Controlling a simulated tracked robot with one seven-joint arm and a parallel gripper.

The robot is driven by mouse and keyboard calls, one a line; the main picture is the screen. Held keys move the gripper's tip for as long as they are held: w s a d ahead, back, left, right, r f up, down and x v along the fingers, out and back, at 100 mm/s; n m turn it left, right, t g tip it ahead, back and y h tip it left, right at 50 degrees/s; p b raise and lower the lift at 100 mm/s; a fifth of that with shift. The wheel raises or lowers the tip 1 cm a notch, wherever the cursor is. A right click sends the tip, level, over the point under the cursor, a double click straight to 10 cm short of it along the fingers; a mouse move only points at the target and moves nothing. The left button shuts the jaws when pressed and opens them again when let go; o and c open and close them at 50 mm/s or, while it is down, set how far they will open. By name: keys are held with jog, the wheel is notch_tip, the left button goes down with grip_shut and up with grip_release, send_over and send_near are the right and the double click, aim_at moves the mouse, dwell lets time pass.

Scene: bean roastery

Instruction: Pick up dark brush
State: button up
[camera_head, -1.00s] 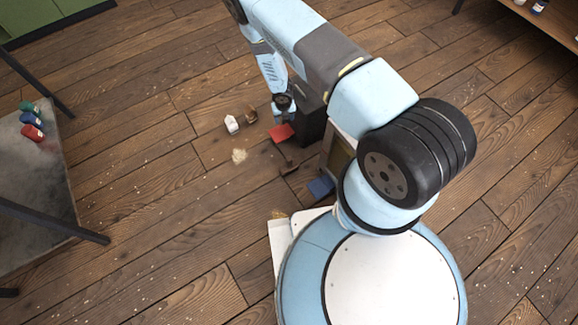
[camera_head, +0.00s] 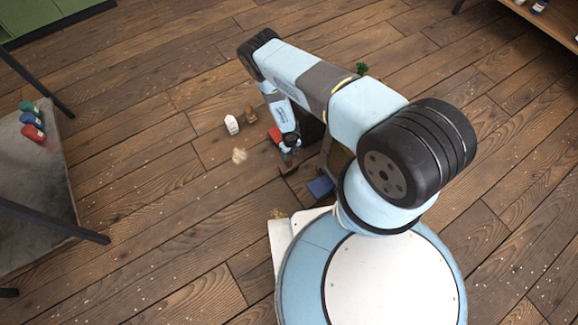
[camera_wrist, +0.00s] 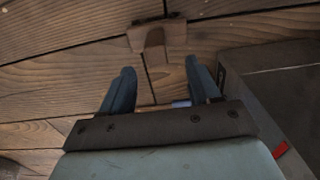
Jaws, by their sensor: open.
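The dark brush (camera_head: 287,168) is a small dark brown tool lying on the plank floor in the head view. In the wrist view the brush (camera_wrist: 157,34) shows near the top as a T shape, its wide part crosswise and its narrower part pointing towards my gripper. My gripper (camera_wrist: 161,78) is open, with its two blue fingers on either side of the line of that narrower part. The brush appears beyond the fingertips, not held. In the head view my gripper (camera_head: 291,148) is just above the brush and partly hidden by my arm.
A dark box (camera_head: 312,131) stands close by; it fills the right of the wrist view (camera_wrist: 275,85). A red piece (camera_head: 276,134), a blue piece (camera_head: 320,187), a white block (camera_head: 232,124) and a brown item (camera_head: 251,115) are near. A tan pile (camera_head: 239,155) lies left.

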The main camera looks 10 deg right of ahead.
aim_at(289, 158)
jog(key=shift+a+f, duration=0.15)
jog(key=shift+f, duration=1.5)
jog(key=shift+a+f, duration=0.15)
jog(key=shift+f, duration=1.45)
jog(key=shift+c, duration=0.2)
grip_shut()
